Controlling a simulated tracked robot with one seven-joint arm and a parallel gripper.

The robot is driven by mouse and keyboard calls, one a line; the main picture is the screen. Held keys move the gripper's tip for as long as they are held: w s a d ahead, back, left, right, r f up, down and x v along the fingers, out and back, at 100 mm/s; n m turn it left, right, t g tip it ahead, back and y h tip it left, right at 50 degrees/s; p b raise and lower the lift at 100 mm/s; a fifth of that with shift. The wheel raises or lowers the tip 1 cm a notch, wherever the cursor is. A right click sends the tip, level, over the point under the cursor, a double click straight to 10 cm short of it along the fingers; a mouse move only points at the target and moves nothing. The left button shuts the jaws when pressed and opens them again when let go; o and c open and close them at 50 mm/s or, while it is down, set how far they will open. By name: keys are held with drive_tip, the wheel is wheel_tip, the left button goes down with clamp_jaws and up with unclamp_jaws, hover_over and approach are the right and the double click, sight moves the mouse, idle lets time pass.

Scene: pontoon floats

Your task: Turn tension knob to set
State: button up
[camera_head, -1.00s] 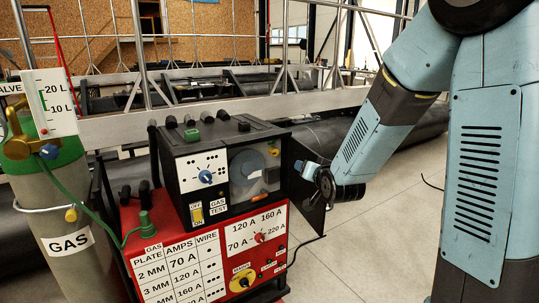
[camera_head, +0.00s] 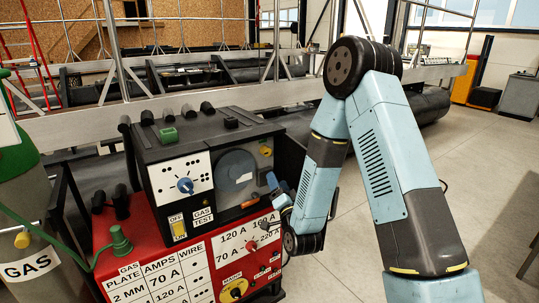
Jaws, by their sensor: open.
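A black wire-feed unit (camera_head: 225,168) sits on a red welding machine. Its front has a white dotted panel (camera_head: 182,188) with a blue pointer knob (camera_head: 185,186). Beside it, an open recess shows a grey round spool (camera_head: 236,172) and a small yellow knob (camera_head: 266,150) at the upper right. No visible label says which is the tension knob. My gripper (camera_head: 270,205) is open and appears empty, in front of the unit's lower right corner, below the yellow knob. Its fingers are small and partly dark here, and no contact can be made out.
The red machine (camera_head: 195,240) has a chart, a red current knob (camera_head: 252,245) and a yellow knob (camera_head: 235,289). A gas cylinder (camera_head: 25,225) with a green hose stands left. A dark panel stands right of the unit, behind my arm. Tiled floor (camera_head: 480,165) is open at right.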

sight(267, 154)
drive_tip(key=x, duration=1.3)
drive_tip(key=shift+w+d+r, duration=0.15)
drive_tip(key=shift+w, duration=0.15)
drive_tip(key=c, duration=1)
drive_tip(key=shift+c, duration=0.2)
